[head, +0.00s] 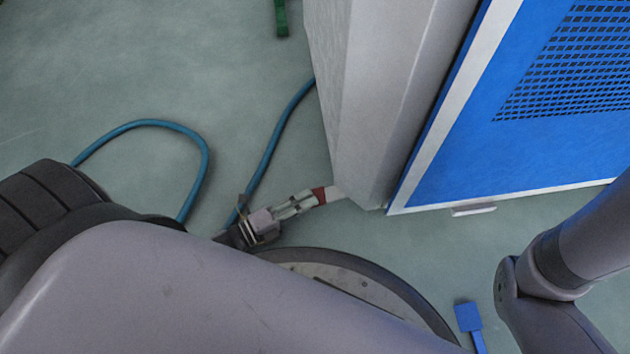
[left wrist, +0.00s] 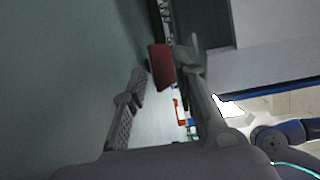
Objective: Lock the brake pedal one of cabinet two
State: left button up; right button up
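A red pedal (head: 319,196) sits low at the bottom corner of the grey cabinet side (head: 385,100) in the head view. It also shows as a red block (left wrist: 162,65) in the left wrist view. My left gripper (head: 305,202) reaches toward it from the left, with its fingertips right at the pedal. In the left wrist view the fingers (left wrist: 166,68) stand apart, with the red block near their tips and close to the right-hand finger. I cannot tell whether they touch it. My right arm shows at the right edge, but its gripper is out of view.
A blue cabinet panel (head: 480,150) with a perforated grille stands at the right. A blue flat piece (head: 468,317) is near the floor at the lower right. A blue hose (head: 150,124) loops over the green-grey floor at the left. A green object (head: 281,18) is at the top.

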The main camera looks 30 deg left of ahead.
pick_arm(q)
jog(key=v, duration=0.8)
jog(key=shift+s+a, duration=0.2)
